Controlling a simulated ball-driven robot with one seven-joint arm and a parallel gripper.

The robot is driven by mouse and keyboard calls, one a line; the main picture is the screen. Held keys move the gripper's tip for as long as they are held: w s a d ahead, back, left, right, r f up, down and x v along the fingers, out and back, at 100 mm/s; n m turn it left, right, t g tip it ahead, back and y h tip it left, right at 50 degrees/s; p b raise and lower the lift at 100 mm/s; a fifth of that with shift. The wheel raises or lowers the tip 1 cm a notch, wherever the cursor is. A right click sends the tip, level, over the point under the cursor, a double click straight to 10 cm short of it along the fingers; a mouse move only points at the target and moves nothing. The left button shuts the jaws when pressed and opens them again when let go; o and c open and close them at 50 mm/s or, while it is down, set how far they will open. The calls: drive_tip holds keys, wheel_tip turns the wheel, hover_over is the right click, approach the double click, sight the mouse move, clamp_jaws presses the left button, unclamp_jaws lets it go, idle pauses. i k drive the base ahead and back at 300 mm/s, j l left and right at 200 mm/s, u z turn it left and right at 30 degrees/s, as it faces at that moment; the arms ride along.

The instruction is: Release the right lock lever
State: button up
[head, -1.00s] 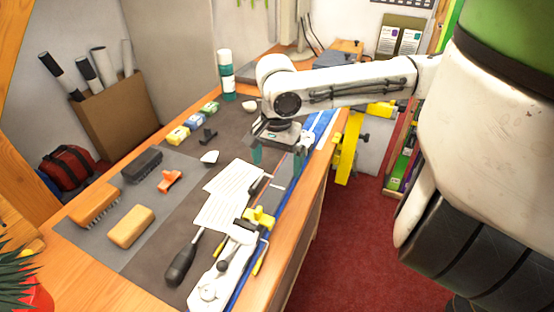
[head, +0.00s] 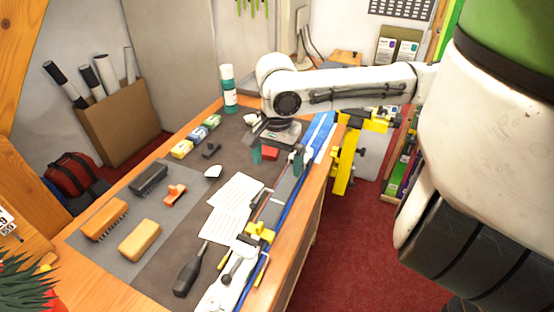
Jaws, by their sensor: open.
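My gripper (head: 277,157) is over the far right part of the bench, its two teal fingertips apart, with nothing held between them. A long blue and grey rail (head: 281,205) runs along the bench's right edge. A yellow clamp piece (head: 260,232) sits on the near part of the rail, next to a white fitting (head: 231,277) with a dark knob. The right fingertip is beside the rail's far part; I cannot tell whether it touches. I cannot make out which part is the right lock lever; the gripper may hide it.
A small red block (head: 270,153) lies between the fingertips in the picture. Paper sheets (head: 233,207) and a dark-handled tool (head: 188,273) lie left of the rail. Brushes (head: 105,219) and small boxes (head: 182,149) are farther left. A yellow frame (head: 343,170) stands beyond the bench's right edge.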

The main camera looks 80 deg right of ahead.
sight(351, 185)
drive_tip(key=k+j, duration=0.15)
drive_tip(key=k, duration=0.35)
drive_tip(key=k+j, duration=0.2)
drive_tip(key=k, duration=0.25)
drive_tip(key=k+j, duration=0.15)
drive_tip(key=k, duration=0.35)
